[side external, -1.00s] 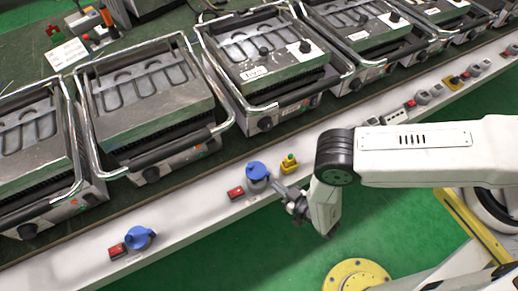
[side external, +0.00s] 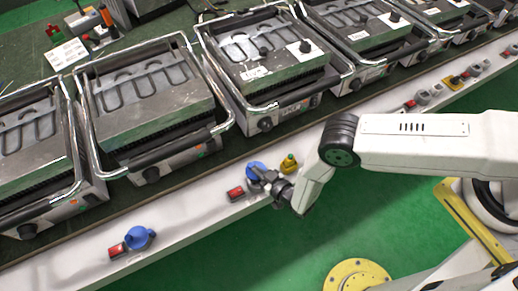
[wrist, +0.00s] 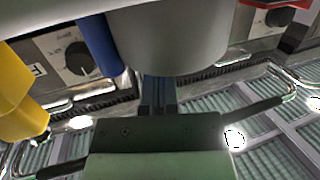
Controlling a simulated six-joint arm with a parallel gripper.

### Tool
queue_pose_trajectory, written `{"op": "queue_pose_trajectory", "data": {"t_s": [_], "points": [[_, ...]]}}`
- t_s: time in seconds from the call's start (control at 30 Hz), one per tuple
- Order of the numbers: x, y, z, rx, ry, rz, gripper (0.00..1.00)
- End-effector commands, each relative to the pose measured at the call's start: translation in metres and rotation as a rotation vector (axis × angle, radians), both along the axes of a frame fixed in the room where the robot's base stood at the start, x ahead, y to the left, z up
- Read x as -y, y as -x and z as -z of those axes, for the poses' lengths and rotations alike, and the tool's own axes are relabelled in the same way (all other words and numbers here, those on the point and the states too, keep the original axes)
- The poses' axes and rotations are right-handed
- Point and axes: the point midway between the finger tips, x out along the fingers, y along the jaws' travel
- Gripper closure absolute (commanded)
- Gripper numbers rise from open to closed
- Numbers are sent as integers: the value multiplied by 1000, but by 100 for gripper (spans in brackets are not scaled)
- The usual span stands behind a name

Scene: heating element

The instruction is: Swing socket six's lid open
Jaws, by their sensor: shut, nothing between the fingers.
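A grey socket with a blue lid (side external: 255,169) sits on the white ledge, just beyond my gripper (side external: 268,183). Another blue-lidded socket (side external: 138,238) stands farther left. No socket number is readable. In the wrist view, my shut, empty fingers (wrist: 158,96) point at the underside of a large grey socket body (wrist: 172,38). Their tips are hidden at its lower edge, so I cannot tell whether they touch. Part of the blue lid (wrist: 98,45) shows left of that body. In the side view my gripper partly covers the near socket.
A yellow-and-green button unit (side external: 289,164) stands close right of the socket and looms yellow in the wrist view (wrist: 16,90). A red switch (side external: 236,193) is just left. Grills (side external: 150,100) line the bench behind. Green floor lies in front.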

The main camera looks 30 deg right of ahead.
Motion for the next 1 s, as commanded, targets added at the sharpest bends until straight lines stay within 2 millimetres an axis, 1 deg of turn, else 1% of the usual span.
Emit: {"op": "queue_pose_trajectory", "data": {"t_s": [0.37,1.0], "points": [[0,-1,0,1,0,17,100],[3,-8,0,2,-1,262,100]]}}
